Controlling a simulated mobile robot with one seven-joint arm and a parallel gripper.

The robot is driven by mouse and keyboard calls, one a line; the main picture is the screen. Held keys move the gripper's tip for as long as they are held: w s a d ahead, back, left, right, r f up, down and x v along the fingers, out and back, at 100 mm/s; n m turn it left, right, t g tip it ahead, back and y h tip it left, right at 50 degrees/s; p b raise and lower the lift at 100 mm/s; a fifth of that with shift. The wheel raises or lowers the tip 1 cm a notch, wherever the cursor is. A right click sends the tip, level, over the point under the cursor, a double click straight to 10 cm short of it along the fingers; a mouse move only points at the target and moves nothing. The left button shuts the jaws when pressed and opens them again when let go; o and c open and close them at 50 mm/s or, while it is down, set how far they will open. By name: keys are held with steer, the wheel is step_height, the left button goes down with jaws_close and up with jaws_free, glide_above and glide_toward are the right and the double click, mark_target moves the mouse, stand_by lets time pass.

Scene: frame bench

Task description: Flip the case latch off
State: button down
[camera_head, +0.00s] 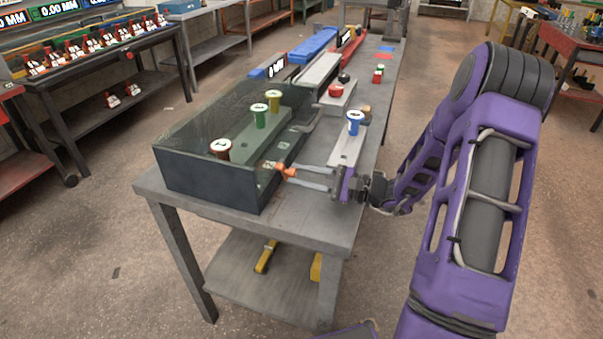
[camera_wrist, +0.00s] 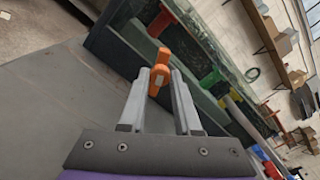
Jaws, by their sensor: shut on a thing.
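The case (camera_head: 210,187) is a dark box with a clear greenish cover, standing on the near end of the grey bench. Its orange latch (camera_head: 284,170) sits on the right-hand end of the case's front, near a corner. In the wrist view the orange latch (camera_wrist: 163,56) shows between and just beyond my fingertips. My gripper (camera_head: 299,177) reaches in from the right, with its two long grey fingers closed on the latch. In the wrist view my gripper (camera_wrist: 159,82) has the fingers on both sides of the orange piece. The fingers hide part of the latch.
Brown, green and yellow knobs (camera_head: 260,115) stand under the clear cover. A red button (camera_head: 336,90) is further back. The bench (camera_head: 305,222) is bare in front of my gripper.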

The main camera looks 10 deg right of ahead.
steer(key=m+p, duration=0.2)
steer(key=w+m+p, duration=0.1)
steer(key=shift+d+r, duration=0.3)
steer(key=shift+d, duration=0.05)
steer(key=shift+w+d+f+m+p, duration=0.1)
steer(key=shift+m+p, duration=0.25)
steer(key=shift+m, duration=0.25)
steer(key=shift+w+d+m+p, duration=0.1)
steer(key=shift+m+p, duration=0.25)
steer(key=shift+m, duration=0.25)
steer(key=c, duration=0.6)
jaws_free()
steer(key=v, duration=1.7)
